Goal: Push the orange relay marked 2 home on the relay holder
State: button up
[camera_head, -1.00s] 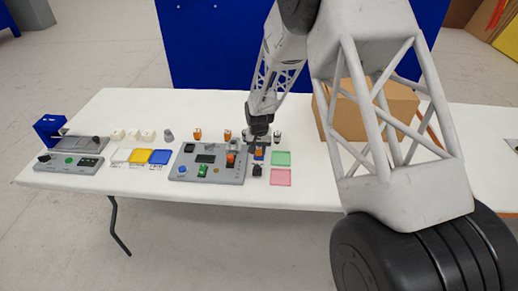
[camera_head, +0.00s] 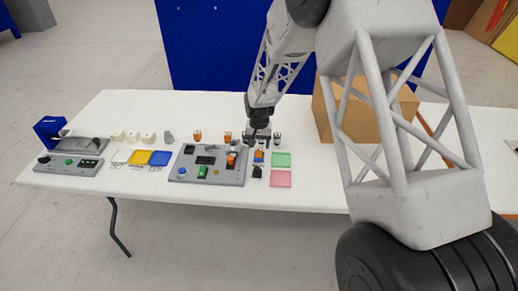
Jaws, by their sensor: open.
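My gripper (camera_head: 258,141) is open and points down over the right end of the row of parts. Just below and in front of its fingertips is a small orange piece (camera_head: 259,154) on a blue base. Other small orange pieces are one on the grey panel (camera_head: 209,180), at its right side (camera_head: 231,160), and two behind the panel, one at the left (camera_head: 197,135) and one near the middle (camera_head: 227,136). The markings are too small to read, so I cannot tell which is relay 2, which part is the relay holder, or whether any relay is fully seated.
A black piece (camera_head: 257,172) stands in front of the orange-and-blue piece. A green tray (camera_head: 281,160) and a pink tray (camera_head: 281,179) lie to the right. A cardboard box (camera_head: 372,113) stands behind at the right. The white table (camera_head: 315,195) is clear at front right.

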aim_at(260, 150)
jog(key=shift+r, duration=1.85)
jog(key=shift+s+d+r, duration=0.25)
jog(key=shift+d+r, duration=0.05)
jog(key=shift+r, duration=0.2)
jog(key=s+d+r+t, duration=0.1)
jog(key=s+d+r, duration=0.7)
jog(key=s+r, duration=0.25)
jog(key=s+d+r, duration=0.7)
jog(key=s+r, duration=0.2)
jog(key=r, duration=0.2)
jog(key=s+d+r, duration=0.2)
jog(key=s+d, duration=0.2)
jog(key=s, duration=0.9)
jog(key=s+d+r+t, duration=0.1)
jog(key=s+d, duration=0.4)
jog(key=s, duration=0.8)
jog(key=shift+d+r+t, duration=0.15)
jog(key=shift+r+t, duration=0.15)
jog(key=shift+r, duration=0.25)
